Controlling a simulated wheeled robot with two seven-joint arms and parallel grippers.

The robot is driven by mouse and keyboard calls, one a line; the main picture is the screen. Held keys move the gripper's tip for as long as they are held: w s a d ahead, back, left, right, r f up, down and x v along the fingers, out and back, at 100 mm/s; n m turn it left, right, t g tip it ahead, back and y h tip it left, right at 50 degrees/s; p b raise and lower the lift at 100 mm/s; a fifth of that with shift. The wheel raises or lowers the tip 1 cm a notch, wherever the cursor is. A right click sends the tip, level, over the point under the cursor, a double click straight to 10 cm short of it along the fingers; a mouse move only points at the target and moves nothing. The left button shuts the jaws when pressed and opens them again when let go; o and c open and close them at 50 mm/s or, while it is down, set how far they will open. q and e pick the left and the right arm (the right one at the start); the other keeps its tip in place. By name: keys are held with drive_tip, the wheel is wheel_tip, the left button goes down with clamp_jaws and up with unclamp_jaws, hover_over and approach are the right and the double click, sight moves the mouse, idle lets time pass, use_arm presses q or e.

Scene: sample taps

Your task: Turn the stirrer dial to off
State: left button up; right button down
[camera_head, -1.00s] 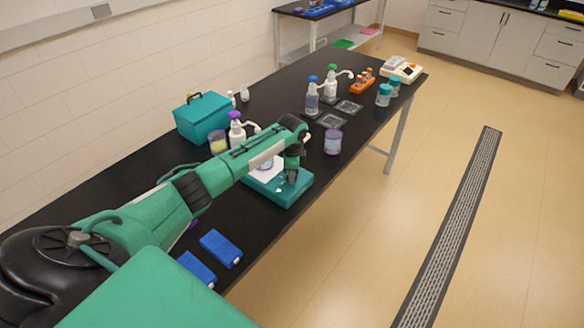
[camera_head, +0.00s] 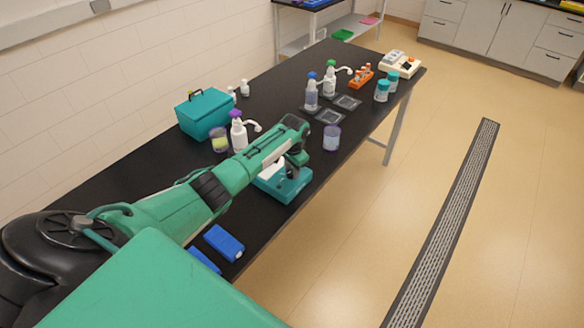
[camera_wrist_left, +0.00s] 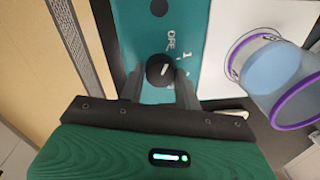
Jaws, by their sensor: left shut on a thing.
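The stirrer is a teal box (camera_head: 290,188) with a white top plate, near the front edge of the black table. Its round black dial (camera_wrist_left: 160,70) with a white pointer line shows in the left wrist view, beside the printed marks OFF and 1. The pointer does not line up clearly with OFF. My left gripper (camera_wrist_left: 160,77) has a finger on each side of the dial and is shut on it. In the head view, my left gripper (camera_head: 294,168) is over the stirrer and hides the dial. My right gripper is not in view.
A purple-rimmed beaker (camera_wrist_left: 285,80) stands on the stirrer's white plate, close to my left gripper. Another beaker (camera_head: 332,138) stands to the right. A white wash bottle (camera_head: 238,133) and a teal case (camera_head: 205,113) are behind my arm. Blue boxes (camera_head: 224,243) lie in front.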

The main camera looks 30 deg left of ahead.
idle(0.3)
use_arm(q)
drive_tip(key=o, duration=1)
drive_tip(key=shift+r, duration=0.15)
drive_tip(key=r+b, duration=0.1)
drive_tip(key=r, duration=0.3)
drive_tip(key=r+b, duration=0.1)
drive_tip(key=r, duration=0.4)
drive_tip(key=r+b, duration=0.1)
drive_tip(key=r, duration=0.3)
drive_tip(key=shift+s+d+r+b, duration=0.15)
drive_tip(key=shift+d+r+b, duration=0.1)
drive_tip(key=shift+d+b, duration=0.1)
